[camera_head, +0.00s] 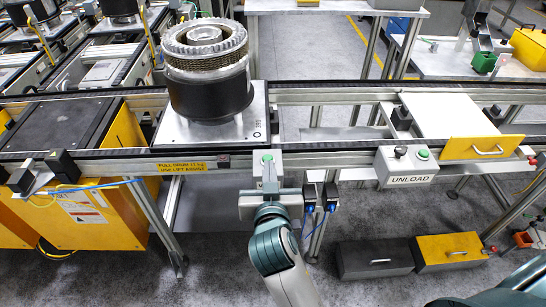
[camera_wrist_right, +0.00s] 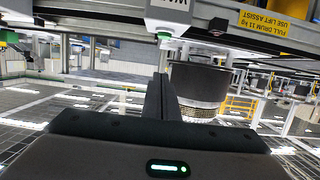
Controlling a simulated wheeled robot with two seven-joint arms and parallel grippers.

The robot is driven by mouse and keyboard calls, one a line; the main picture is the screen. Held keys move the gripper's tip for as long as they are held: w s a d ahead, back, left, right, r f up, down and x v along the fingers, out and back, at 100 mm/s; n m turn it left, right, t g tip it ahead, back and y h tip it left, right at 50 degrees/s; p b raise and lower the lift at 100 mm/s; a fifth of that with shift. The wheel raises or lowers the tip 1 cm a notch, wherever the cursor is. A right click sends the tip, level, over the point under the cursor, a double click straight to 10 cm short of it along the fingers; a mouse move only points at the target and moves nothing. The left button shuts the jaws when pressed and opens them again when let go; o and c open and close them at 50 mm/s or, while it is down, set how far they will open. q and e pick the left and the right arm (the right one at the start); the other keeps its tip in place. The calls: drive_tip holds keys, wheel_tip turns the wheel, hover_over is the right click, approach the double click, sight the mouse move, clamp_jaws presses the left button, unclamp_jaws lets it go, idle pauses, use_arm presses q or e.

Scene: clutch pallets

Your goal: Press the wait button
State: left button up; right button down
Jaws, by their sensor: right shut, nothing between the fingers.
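The wait button (camera_head: 267,158) is a small green button on top of a light control box (camera_head: 266,172) at the conveyor's front rail. The box's label is mostly hidden by my right gripper (camera_head: 270,187), which is in front of and just below the box. In the wrist view, the box (camera_wrist_right: 168,12) shows upside down with part of its label, and the green button (camera_wrist_right: 163,36) is below it. My right fingers (camera_wrist_right: 161,82) are shut together and empty, pointing toward the button. I cannot tell whether they touch the box. My left gripper is not in view.
A large drum-like clutch part (camera_head: 208,85) sits on a metal pallet (camera_head: 258,105) behind the button. An UNLOAD box (camera_head: 404,166) with a green button is to the right. A yellow-fronted tray (camera_head: 482,148) and floor boxes (camera_head: 448,250) are farther right.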

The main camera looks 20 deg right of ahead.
drive_tip(key=shift+w, duration=0.2)
drive_tip(key=p, duration=0.4)
hover_over(268, 155)
drive_tip(key=s+a, duration=0.1)
drive_tip(key=s, duration=0.3)
wheel_tip(268, 155, down, 2)
drive_tip(key=shift+a+f, duration=0.1)
drive_tip(key=shift+w+f, duration=0.2)
drive_tip(key=shift+f, duration=1)
drive_tip(key=shift+f+p, duration=0.4)
drive_tip(key=shift+f, duration=0.6)
